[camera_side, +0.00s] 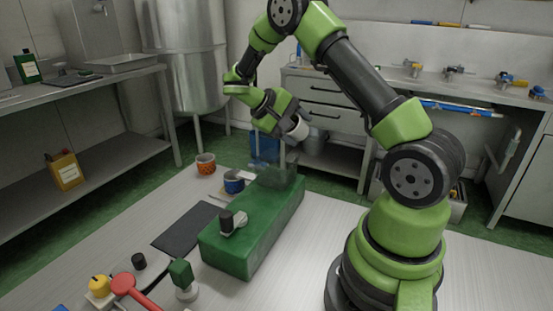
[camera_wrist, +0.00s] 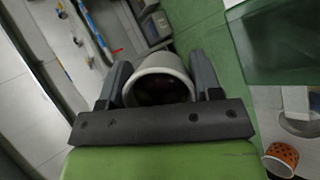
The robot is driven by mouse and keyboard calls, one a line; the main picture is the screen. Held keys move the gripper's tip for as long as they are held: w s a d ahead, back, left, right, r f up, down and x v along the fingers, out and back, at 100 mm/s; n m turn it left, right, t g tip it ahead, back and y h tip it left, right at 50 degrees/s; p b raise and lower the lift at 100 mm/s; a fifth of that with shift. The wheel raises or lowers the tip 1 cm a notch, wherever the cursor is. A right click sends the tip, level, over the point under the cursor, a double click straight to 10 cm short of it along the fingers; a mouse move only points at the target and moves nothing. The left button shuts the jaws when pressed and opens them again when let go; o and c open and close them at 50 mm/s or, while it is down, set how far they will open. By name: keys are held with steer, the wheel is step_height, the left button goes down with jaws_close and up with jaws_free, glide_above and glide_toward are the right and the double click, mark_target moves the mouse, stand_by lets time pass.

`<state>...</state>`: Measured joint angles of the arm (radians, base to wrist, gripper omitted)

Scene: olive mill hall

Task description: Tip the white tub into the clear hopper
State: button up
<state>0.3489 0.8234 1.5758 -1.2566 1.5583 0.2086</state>
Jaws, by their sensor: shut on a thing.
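The white tub (camera_side: 300,129) is held tilted in the air above the green machine (camera_side: 262,225). My gripper (camera_side: 290,118) is shut on it; in the wrist view the tub (camera_wrist: 162,64) sits between both fingers, its round rim showing and its inside dark. I cannot make out its contents. The clear hopper (camera_side: 277,174) stands on the far end of the green machine, below and slightly left of the tub in the side view. In the wrist view the see-through greenish hopper (camera_wrist: 280,45) lies at upper right, apart from the tub.
An orange spotted cup (camera_side: 205,164) and a blue cup (camera_side: 233,183) stand left of the hopper. A black mat (camera_side: 187,228), a red-headed tool (camera_side: 124,285) and small knobbed items lie at front left. The table right of the machine is clear.

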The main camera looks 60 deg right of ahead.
steer(key=shift+a+r+m+g+h, duration=0.1)
steer(key=shift+r+m+g+h, duration=0.3)
steer(key=shift+h, duration=0.8)
stand_by(1.4)
steer(key=shift+a+f+g+h, duration=0.1)
steer(key=shift+f+g+h, duration=0.4)
steer(key=shift+h, duration=0.2)
stand_by(0.9)
steer(key=shift+w+a+r+m+g+h, duration=0.15)
steer(key=shift+a+m+g+h, duration=0.05)
steer(key=shift+a+h, duration=0.15)
steer(key=shift+w+a+r+m+g+h, duration=0.1)
steer(key=shift+a+m+g+h, duration=0.1)
steer(key=shift+a+h, duration=0.15)
stand_by(1.0)
steer(key=shift+a+r+m+g+h, duration=0.2)
steer(key=shift+m+g+h, duration=0.15)
steer(key=shift+h, duration=0.45)
stand_by(0.8)
steer(key=shift+r, duration=0.2)
